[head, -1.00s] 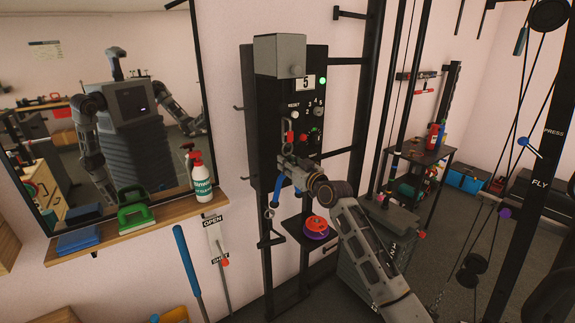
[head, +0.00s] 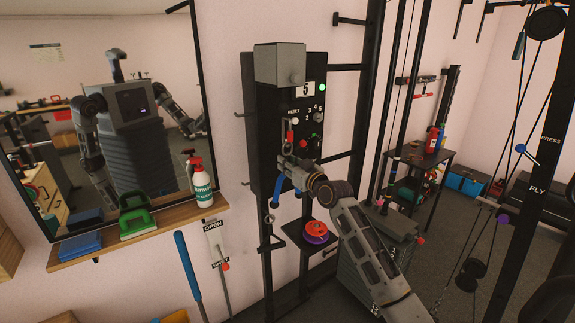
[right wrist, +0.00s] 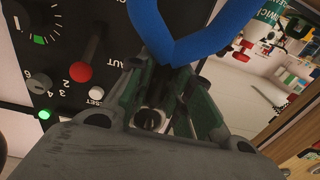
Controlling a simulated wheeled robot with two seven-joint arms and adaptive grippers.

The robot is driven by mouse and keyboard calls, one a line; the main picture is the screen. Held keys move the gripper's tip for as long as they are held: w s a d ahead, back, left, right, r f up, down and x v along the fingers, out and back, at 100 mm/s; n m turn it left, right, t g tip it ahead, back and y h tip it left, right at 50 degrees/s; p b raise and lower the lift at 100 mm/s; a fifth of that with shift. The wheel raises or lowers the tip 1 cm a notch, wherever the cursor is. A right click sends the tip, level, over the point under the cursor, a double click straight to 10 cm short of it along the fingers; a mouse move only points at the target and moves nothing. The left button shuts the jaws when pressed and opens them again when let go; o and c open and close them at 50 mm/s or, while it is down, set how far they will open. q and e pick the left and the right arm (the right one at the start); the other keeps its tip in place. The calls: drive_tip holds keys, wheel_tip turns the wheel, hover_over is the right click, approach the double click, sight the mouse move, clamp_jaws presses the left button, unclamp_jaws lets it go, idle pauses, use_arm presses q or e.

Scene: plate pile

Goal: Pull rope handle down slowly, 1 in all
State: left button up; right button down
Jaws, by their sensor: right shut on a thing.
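The blue rope handle (head: 279,187) hangs at the front of the black wall panel (head: 263,110). My right gripper (head: 286,164) is shut on it, and the blue rope hangs just below the fingers. In the right wrist view the thick blue rope (right wrist: 190,40) bends into a V at the fingertips of my right gripper (right wrist: 172,72). The fingers hide part of the rope. A red and silver fitting (head: 289,133) shows just above the gripper. My left gripper is not directly in view.
The panel has a lit green lamp (head: 321,87), a display reading 5 (head: 306,90) and a red knob (right wrist: 80,72). A small ledge (head: 292,232) lies below the gripper.

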drive_tip(key=shift+f, duration=0.15)
drive_tip(key=shift+a+r+p, duration=0.1)
drive_tip(key=shift+r+p, duration=0.8)
drive_tip(key=shift+r, duration=0.25)
drive_tip(key=shift+r+p, duration=0.5)
drive_tip(key=shift+r, duration=0.05)
drive_tip(key=shift+f, duration=0.1)
drive_tip(key=c, duration=1.2)
unclamp_jaws()
drive_tip(key=shift+s, duration=0.15)
